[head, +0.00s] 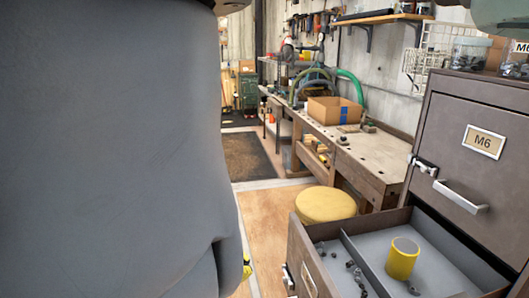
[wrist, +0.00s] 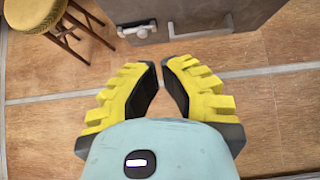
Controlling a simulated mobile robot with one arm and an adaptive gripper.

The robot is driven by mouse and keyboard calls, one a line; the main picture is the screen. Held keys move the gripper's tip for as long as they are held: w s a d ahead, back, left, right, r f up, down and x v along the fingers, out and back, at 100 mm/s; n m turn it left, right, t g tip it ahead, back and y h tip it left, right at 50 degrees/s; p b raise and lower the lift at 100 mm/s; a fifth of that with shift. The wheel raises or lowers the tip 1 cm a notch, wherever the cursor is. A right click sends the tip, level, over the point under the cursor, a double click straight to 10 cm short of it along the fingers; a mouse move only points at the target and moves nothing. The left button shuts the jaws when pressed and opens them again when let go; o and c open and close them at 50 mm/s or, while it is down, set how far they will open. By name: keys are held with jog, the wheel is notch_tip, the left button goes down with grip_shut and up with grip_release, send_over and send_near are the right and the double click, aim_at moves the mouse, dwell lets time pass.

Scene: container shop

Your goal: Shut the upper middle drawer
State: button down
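A grey metal drawer cabinet stands at the right in the head view. Its closed drawer labelled M6 (head: 470,165) has a silver bar handle and a latch. In the wrist view a grey drawer front (wrist: 205,12) with a handle and latch lies just beyond my fingertips. My gripper (wrist: 160,68) has yellow fingers and dark pads; its tips are nearly together with nothing between them. In the head view most of it is hidden.
A stool with a yellow seat (head: 326,204) stands beside the open drawer. A workbench (head: 345,150) with a cardboard box (head: 334,110) runs along the wall. Clear jars stand on the cabinet. Open wooden floor lies in front. A large grey shape blocks the left of the head view.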

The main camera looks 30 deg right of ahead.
jog(key=d+r+x, duration=0.1)
jog(key=r+x, duration=0.1)
jog(key=x, duration=1)
jog(key=shift+s+d+f, duration=0.3)
jog(key=shift+s+d, duration=0.05)
jog(key=shift+d, duration=0.3)
jog(key=shift+d, duration=0.1)
